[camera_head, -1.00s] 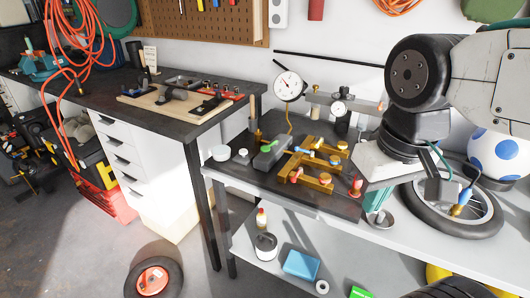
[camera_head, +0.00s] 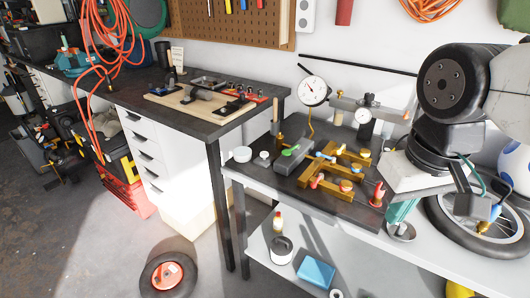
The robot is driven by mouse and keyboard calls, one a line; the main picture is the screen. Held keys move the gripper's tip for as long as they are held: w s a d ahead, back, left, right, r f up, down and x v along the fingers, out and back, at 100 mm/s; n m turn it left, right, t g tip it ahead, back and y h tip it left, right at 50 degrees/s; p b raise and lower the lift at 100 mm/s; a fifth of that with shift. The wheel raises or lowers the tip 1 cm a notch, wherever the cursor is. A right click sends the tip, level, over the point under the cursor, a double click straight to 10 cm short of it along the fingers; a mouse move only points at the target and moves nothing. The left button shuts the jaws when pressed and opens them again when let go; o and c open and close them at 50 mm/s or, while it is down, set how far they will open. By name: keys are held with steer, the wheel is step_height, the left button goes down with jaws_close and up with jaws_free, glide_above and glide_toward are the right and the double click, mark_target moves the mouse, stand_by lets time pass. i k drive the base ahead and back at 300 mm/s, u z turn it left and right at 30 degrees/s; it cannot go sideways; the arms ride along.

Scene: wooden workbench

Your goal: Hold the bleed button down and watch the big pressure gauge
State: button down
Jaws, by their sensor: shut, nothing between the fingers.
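The big pressure gauge (camera_head: 313,91), white-faced and round, stands at the back of the grey bench in the head view. Its face is visible, but its reading is too small to tell. A brass manifold (camera_head: 335,172) with coloured knobs lies on a dark mat. A red mushroom-shaped knob (camera_head: 378,193) stands at the mat's right front corner. I cannot tell for sure which part is the bleed button. My gripper (camera_head: 398,222) points down just right of the red knob, with its fingers shut and empty. It looks apart from the knob.
A smaller gauge (camera_head: 363,116) stands behind the manifold. A grey block with a green top part (camera_head: 290,151) lies left of it. A spoked wheel (camera_head: 485,222) lies at right, and a green hose hangs beside my arm. A wooden board (camera_head: 205,100) holds tools on the dark bench.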

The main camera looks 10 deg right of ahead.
mark_target(263, 155)
steer(key=k, duration=1.35)
steer(key=u, duration=0.3)
steer(key=i, duration=0.45)
steer(key=u, duration=0.65)
steer(key=i, duration=1.4)
steer(key=z, duration=1)
steer(key=i, duration=0.6)
steer(key=z, duration=0.7)
